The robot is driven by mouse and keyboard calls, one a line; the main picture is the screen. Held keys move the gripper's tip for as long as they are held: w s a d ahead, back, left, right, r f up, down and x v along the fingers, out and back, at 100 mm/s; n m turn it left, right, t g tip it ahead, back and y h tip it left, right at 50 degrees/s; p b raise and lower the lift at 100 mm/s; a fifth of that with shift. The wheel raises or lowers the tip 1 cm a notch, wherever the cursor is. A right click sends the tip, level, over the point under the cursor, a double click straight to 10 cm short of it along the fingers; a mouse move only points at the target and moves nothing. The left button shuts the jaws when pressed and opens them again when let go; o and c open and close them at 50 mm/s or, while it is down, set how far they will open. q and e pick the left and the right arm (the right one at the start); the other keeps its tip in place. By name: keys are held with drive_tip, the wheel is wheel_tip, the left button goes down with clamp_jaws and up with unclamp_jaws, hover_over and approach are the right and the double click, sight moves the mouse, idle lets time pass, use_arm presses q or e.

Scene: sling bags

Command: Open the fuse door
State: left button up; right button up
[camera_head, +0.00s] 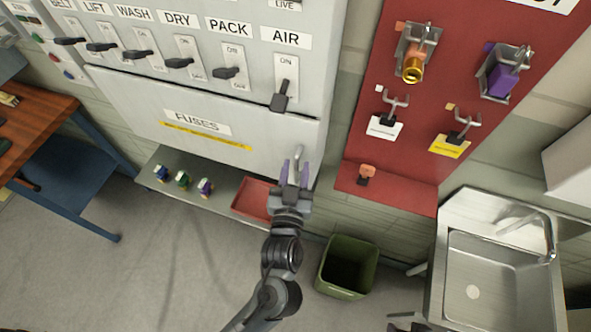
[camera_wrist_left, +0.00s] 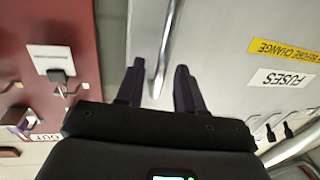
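The fuse door (camera_head: 150,105) is the wide light grey panel with the FUSES label (camera_head: 197,122) and a yellow strip, below the row of switches. It looks shut, flush with the cabinet. Its metal bar handle (camera_head: 298,156) is near the door's right end. My left gripper (camera_head: 294,174) is open at the handle, its purple fingers pointing at the door. In the left wrist view the handle (camera_wrist_left: 165,50) shows in the gap between the two fingers (camera_wrist_left: 160,90), apparently without being clamped. My right gripper is not in view.
A shelf (camera_head: 222,197) below the door holds several small coloured fuses and a red tray (camera_head: 256,198). A red lockout board (camera_head: 385,75) is on the right. A green bin (camera_head: 347,267) and a sink (camera_head: 488,285) stand below and right.

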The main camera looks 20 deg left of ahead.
use_arm(q)
clamp_jaws()
idle(0.4)
